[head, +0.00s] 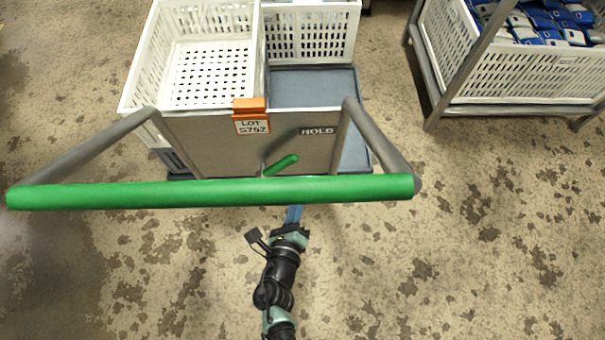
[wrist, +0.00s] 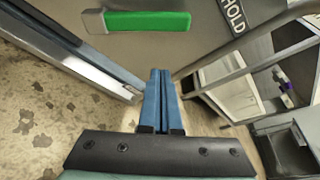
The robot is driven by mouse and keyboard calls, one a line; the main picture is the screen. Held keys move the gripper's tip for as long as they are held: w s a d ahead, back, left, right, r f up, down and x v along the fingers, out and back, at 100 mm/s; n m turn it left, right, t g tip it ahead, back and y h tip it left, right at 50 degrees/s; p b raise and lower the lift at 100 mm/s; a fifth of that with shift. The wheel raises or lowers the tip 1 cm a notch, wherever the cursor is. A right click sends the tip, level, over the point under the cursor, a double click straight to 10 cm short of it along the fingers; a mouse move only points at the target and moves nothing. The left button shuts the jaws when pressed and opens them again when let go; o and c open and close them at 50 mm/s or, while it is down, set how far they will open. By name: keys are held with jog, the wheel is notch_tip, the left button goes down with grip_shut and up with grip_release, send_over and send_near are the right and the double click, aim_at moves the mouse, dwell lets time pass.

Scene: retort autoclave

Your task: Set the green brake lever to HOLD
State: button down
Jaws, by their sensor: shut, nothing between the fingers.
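The green brake lever (head: 281,165) is a short green grip on the cart's grey end panel (head: 215,150), tilted up to the right in the head view. The HOLD label (head: 318,131) is on the panel, up and right of the lever. In the wrist view the lever (wrist: 148,21) lies above the fingers, with the HOLD label (wrist: 233,14) to its right. My gripper (head: 294,214) is shut and empty, apart from the lever. In the wrist view its blue fingertips (wrist: 160,75) are together. The head view shows the fingers just below the green push handle.
The cart's long green push handle (head: 120,195) crosses in front of the panel on grey side bars. White crates (head: 190,15) stand on the cart, with an orange-topped LOT tag (head: 251,120). A rack with a white crate (head: 500,75) stands at the right. Floor around is clear.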

jog(key=p+v, duration=0.1)
jog(key=v, duration=0.3)
jog(key=shift+f, duration=0.1)
dwell(0.5)
